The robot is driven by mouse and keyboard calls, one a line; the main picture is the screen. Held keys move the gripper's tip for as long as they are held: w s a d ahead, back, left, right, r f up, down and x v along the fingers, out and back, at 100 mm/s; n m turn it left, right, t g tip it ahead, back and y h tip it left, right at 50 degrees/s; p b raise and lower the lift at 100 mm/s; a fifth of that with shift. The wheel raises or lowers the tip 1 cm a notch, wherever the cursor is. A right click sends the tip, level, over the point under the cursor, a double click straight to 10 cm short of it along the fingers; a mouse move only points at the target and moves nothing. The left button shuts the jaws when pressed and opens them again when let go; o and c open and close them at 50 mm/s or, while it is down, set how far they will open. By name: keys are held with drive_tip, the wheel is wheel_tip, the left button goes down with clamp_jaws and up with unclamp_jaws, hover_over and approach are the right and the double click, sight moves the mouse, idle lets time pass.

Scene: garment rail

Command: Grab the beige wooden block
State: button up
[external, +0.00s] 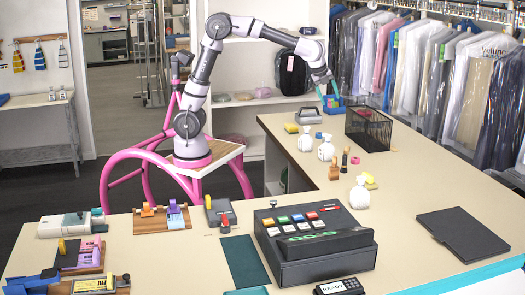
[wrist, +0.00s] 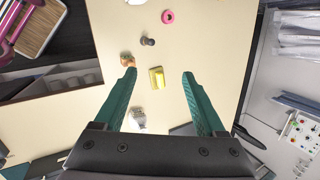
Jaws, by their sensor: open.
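My gripper (external: 328,92) is raised above the far end of the counter in the external view, near a blue bin. In the wrist view its two green fingers (wrist: 159,74) are spread wide with nothing held between them. A small tan-brown wooden piece (external: 334,169) stands on the counter; it also shows by the left fingertip in the wrist view (wrist: 127,61). A yellow block (wrist: 157,78) appears between the fingers from above, well below them; in the external view it lies with a paler part (external: 369,180). I cannot tell for sure which is the beige wooden block.
A dark stamp-like piece (wrist: 148,41), a pink ring (wrist: 167,16) and a white bottle (external: 360,194) stand close by. A black mesh basket (external: 369,127) and cash register (external: 312,243) flank this area. Bare counter (external: 412,185) lies to the right.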

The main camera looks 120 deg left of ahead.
drive_tip(key=w+a+f+m+g, duration=0.1)
drive_tip(key=w+a+f, duration=0.2)
drive_tip(key=a+f, duration=0.55)
drive_tip(key=m+g, duration=0.3)
drive_tip(key=m, duration=0.1)
approach(347, 148)
drive_tip(key=f, duration=0.2)
drive_tip(key=shift+s+a+f, duration=0.2)
drive_tip(key=shift+s+f, duration=0.05)
drive_tip(key=shift+f, duration=0.1)
drive_tip(key=x, duration=0.6)
drive_tip(key=shift+w+a+r, duration=0.1)
drive_tip(key=shift+w+a, duration=0.05)
drive_tip(key=shift+a, duration=0.1)
clamp_jaws()
